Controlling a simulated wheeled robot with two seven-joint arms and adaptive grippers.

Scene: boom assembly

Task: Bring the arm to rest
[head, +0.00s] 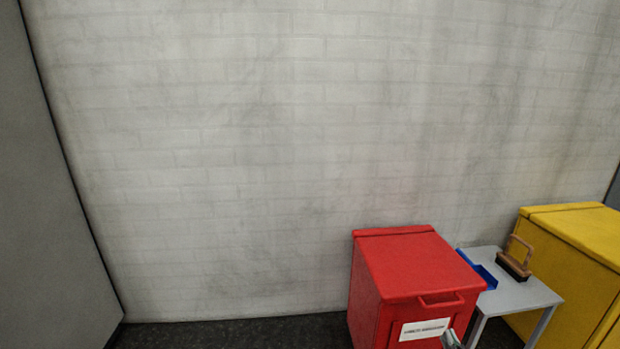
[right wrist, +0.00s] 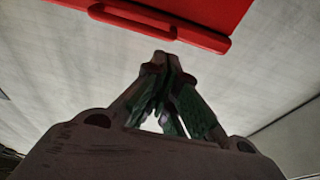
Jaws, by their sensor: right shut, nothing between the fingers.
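My right gripper (head: 452,339) shows at the bottom edge of the head view, in front of the lower right part of the red box (head: 415,262). In the right wrist view its fingers (right wrist: 163,62) meet at the tips, and it is shut and empty. The red box's edge and handle (right wrist: 133,18) show beyond the fingertips, with a visible gap. My left gripper is not in view.
A small grey table (head: 519,294) stands right of the red box, bearing a blue object (head: 480,270) and a wooden-handled brush (head: 515,258). A yellow box (head: 575,245) stands farther right. A brick wall (head: 230,150) is behind. Floor left of the red box is clear.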

